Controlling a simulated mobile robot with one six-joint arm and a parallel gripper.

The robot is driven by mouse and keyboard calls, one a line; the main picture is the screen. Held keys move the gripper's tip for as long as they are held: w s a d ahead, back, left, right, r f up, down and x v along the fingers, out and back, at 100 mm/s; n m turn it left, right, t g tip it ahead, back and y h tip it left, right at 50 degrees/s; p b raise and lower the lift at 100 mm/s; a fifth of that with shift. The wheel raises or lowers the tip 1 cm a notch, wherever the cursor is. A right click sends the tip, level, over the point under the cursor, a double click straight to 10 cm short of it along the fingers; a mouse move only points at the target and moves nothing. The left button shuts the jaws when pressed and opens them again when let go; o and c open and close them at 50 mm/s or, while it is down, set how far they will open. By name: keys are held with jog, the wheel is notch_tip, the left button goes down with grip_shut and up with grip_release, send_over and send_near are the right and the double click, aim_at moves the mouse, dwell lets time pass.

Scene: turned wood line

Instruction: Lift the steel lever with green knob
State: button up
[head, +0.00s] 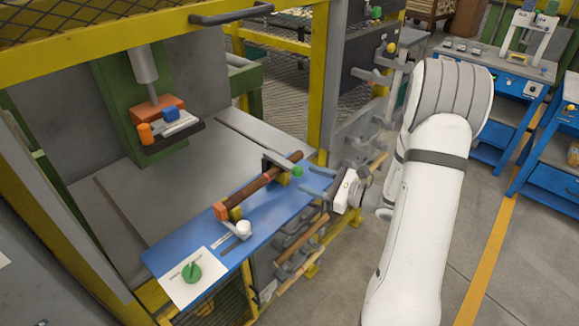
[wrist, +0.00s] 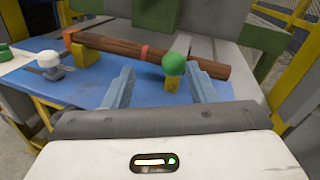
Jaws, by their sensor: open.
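The steel lever (head: 279,162) is a flat grey bar ending in a round green knob (head: 297,171), at the far right end of the blue panel. I see no contact with the knob.
A dark wooden bar (head: 252,188) rests on yellow supports beside the lever. A white-knobbed lever (head: 243,228) and a green dial (head: 191,272) on a white plate sit further along the blue panel (head: 216,252). A yellow post (head: 322,80) stands behind.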

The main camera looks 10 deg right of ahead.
aim_at(292, 169)
jog(key=shift+w+d+f+m+t, duration=0.3)
jog(key=shift+d+m+t, duration=0.1)
jog(key=shift+d+t, duration=0.15)
jog(key=p+x, duration=0.1)
jog(key=x, duration=0.6)
jog(key=shift+w+a+p, duration=0.15)
jog(key=shift+w+p, duration=0.2)
jog(key=shift+p, duration=0.05)
